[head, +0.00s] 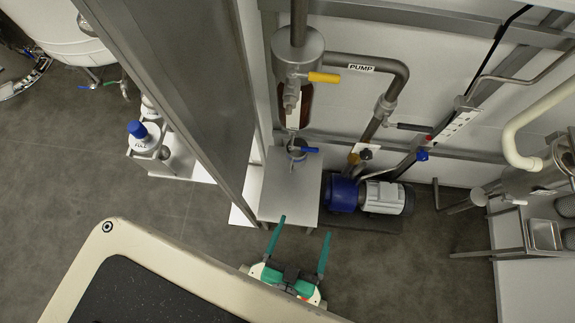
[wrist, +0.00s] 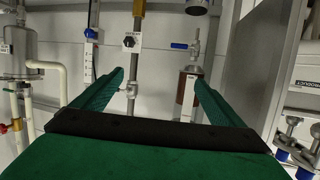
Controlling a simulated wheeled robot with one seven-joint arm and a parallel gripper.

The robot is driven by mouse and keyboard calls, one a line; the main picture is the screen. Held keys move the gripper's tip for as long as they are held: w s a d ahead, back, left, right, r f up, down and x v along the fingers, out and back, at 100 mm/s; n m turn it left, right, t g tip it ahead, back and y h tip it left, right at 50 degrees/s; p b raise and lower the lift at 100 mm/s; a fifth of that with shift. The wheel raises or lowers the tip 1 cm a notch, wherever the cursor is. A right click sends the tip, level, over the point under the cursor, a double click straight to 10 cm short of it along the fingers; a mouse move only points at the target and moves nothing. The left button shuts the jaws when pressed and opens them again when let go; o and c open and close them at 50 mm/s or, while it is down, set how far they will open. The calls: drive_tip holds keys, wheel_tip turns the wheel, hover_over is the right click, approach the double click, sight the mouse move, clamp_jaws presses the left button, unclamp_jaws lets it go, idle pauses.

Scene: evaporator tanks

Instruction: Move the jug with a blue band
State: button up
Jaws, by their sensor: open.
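My gripper (head: 302,228) is open, its two green fingers spread apart with nothing between them. In the head view it is just in front of a grey stand with a metal top (head: 290,205). The fingers also show in the wrist view (wrist: 156,80), facing the wall pipework. No blue band on a jug can be made out for certain.
A tall grey panel (head: 180,80) stands between the shelf and the stand. A blue-and-grey pump (head: 385,198) sits right of the stand.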

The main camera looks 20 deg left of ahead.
drive_tip(key=w+a+f+g, duration=0.1)
drive_tip(key=w+a+f, duration=0.1)
drive_tip(key=w+f, duration=0.35)
drive_tip(key=w+a+f+g+y, duration=0.1)
drive_tip(key=w+a+f, duration=0.15)
drive_tip(key=f, duration=0.65)
drive_tip(key=w+a+f+g, duration=0.1)
drive_tip(key=w+a+f, duration=0.25)
drive_tip(key=f, duration=0.35)
drive_tip(key=w+a+f+t, duration=0.1)
drive_tip(key=w+a, duration=0.2)
drive_tip(key=w, duration=0.3)
drive_tip(key=w+a+f+t+h, duration=0.1)
drive_tip(key=w+a+f, duration=0.1)
drive_tip(key=w, duration=0.5)
drive_tip(key=shift+a+f, duration=0.2)
drive_tip(key=shift+a, duration=0.65)
drive_tip(key=shift+w, duration=0.1)
approach(300, 143)
drive_tip(key=x, duration=0.4)
drive_tip(key=shift+w+r, duration=0.15)
drive_tip(key=shift+w, duration=0.15)
drive_tip(key=shift+c, duration=0.7)
